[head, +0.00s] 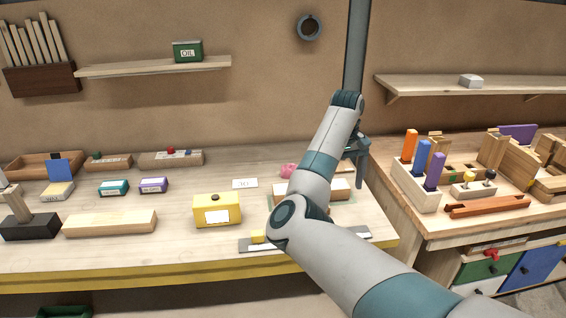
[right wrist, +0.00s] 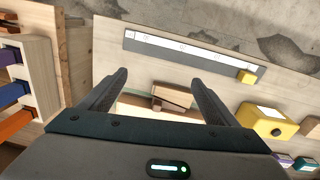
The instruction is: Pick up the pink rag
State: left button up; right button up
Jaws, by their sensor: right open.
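The pink rag (head: 288,171) is a small pink lump on the left workbench, in the head view, just left of my right forearm. The forearm may hide part of it. My right gripper (head: 357,152) is to the right of the rag, raised above the bench near its right end, apart from the rag. In the right wrist view the two fingers of the right gripper (right wrist: 158,76) are spread, with nothing held. The rag cannot be made out in that view. My left gripper is not in view.
A wooden block (right wrist: 172,95) shows below the open fingers. A yellow box (head: 217,211), a white card (head: 244,183) and a grey ruler strip (right wrist: 190,52) lie on the bench. A holder with coloured handles (head: 415,186) stands on the right bench. A shelf (head: 155,66) is above.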

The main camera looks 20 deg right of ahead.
aim_at(285, 171)
jog(key=i, duration=1.2)
